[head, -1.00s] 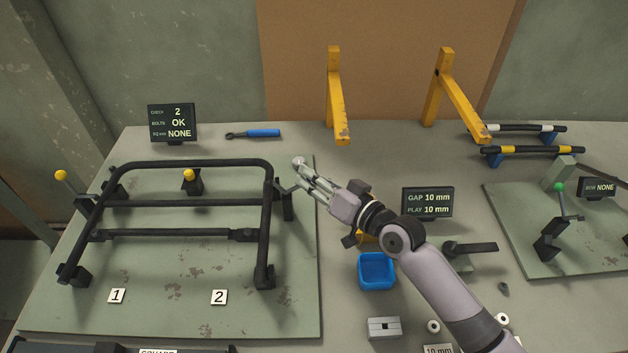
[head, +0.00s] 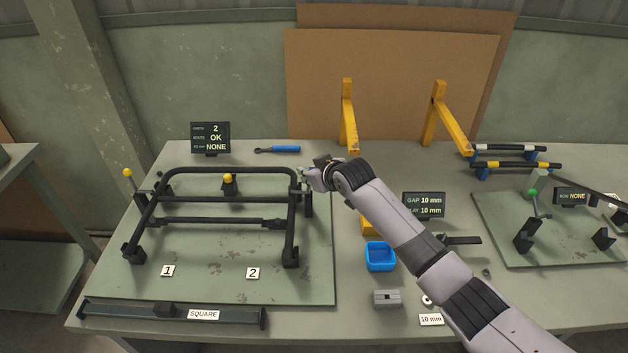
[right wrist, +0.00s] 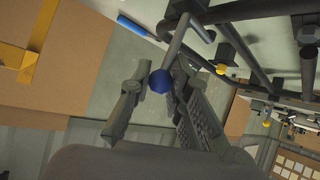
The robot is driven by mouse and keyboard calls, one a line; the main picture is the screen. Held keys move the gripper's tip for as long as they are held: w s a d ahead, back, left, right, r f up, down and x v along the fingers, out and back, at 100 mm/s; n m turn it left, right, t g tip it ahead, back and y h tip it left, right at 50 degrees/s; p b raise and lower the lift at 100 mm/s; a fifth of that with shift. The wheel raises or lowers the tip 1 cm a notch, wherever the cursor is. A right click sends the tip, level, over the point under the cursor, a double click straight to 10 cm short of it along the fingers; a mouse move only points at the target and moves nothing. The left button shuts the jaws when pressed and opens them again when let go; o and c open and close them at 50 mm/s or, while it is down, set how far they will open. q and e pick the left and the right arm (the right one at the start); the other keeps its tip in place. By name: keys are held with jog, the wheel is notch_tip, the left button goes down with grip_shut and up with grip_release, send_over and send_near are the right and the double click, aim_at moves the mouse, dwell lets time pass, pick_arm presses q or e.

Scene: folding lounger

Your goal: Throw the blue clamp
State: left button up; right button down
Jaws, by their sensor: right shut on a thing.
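The blue clamp's round blue knob (right wrist: 160,81) shows in the right wrist view between the two fingers of my right gripper (right wrist: 156,85). The gripper is shut on this knob. In the head view my right gripper (head: 306,180) is at the right side of the black tube frame (head: 220,171), above the clamp's dark base (head: 307,205). The knob is hidden there by the gripper and wrist. My left gripper is not in view.
Two yellow-knobbed clamps (head: 228,182) (head: 129,175) stand by the frame. A display (head: 210,137) reads 2, OK, NONE. A blue-handled tool (head: 279,149) lies behind. A blue bin (head: 380,257) and a GAP/PLAY display (head: 423,205) are to the right. Yellow brackets (head: 348,115) stand at the back.

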jog(key=shift+a+r+h+p, duration=0.1)
jog(key=shift+a+h+p, duration=0.2)
jog(key=shift+a, duration=0.1)
jog(key=shift+n, duration=0.3)
jog(key=c, duration=1.5)
grip_release()
jog(key=shift+a, duration=0.1)
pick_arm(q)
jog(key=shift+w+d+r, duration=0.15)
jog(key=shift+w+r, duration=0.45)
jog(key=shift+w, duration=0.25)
pick_arm(e)
jog(key=shift+o, duration=0.2)
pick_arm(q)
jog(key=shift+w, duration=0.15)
pick_arm(e)
jog(key=v, duration=1.2)
jog(key=shift+a, duration=0.1)
